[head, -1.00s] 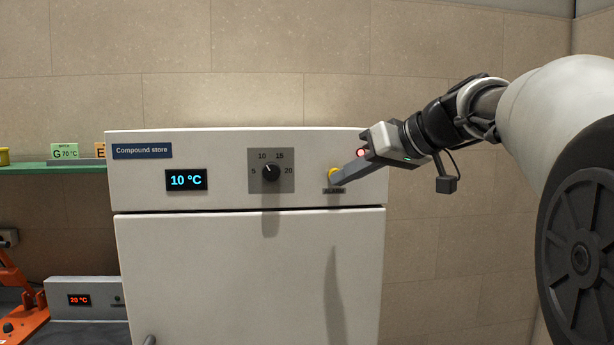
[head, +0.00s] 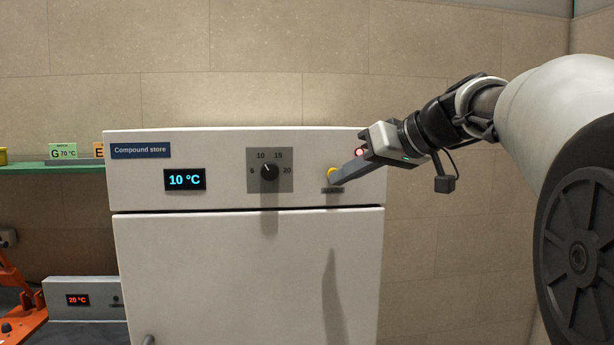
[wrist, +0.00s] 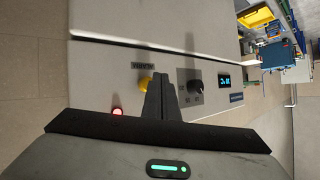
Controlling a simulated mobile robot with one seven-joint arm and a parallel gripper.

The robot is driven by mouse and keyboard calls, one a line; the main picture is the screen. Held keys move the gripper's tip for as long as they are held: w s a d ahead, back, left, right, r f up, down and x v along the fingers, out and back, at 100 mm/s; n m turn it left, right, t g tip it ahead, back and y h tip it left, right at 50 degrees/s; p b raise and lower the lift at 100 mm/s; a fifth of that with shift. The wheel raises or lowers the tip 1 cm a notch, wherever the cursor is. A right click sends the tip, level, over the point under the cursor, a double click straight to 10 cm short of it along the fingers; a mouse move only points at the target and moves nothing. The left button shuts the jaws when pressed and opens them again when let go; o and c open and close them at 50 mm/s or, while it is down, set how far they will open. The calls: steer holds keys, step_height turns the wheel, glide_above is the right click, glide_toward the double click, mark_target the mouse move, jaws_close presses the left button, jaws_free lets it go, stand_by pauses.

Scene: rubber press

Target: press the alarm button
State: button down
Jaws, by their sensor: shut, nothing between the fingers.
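The yellow alarm button (head: 332,172) is on the upper right of the white Compound store cabinet's front, above a dark ALARM label (head: 332,190). My gripper (head: 337,181) is shut and empty, its fingertips at the button and covering part of it. In the wrist view the yellow button (wrist: 146,84) shows beside my shut fingers (wrist: 158,82). I cannot tell whether the tips touch it or whether it is pushed in. A red lamp (head: 360,152) shows beside my gripper, and also in the wrist view (wrist: 117,112).
The cabinet (head: 240,270) also carries a dial (head: 269,172) and a display (head: 185,180) reading 10 °C. A green shelf (head: 50,168) and a smaller unit (head: 85,298) showing 20 °C stand to the left. Bare tiled wall lies to the right.

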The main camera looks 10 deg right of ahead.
steer(key=shift+w, duration=0.1)
stand_by(0.6)
steer(key=shift+w, duration=0.4)
steer(key=shift+w, duration=0.75)
stand_by(0.8)
steer(key=shift+s, duration=0.1)
steer(key=shift+s+b, duration=0.55)
steer(key=shift+s, duration=0.55)
steer(key=shift+s+b, duration=1.35)
steer(key=shift+s, duration=1.15)
steer(key=shift+s+f, duration=0.1)
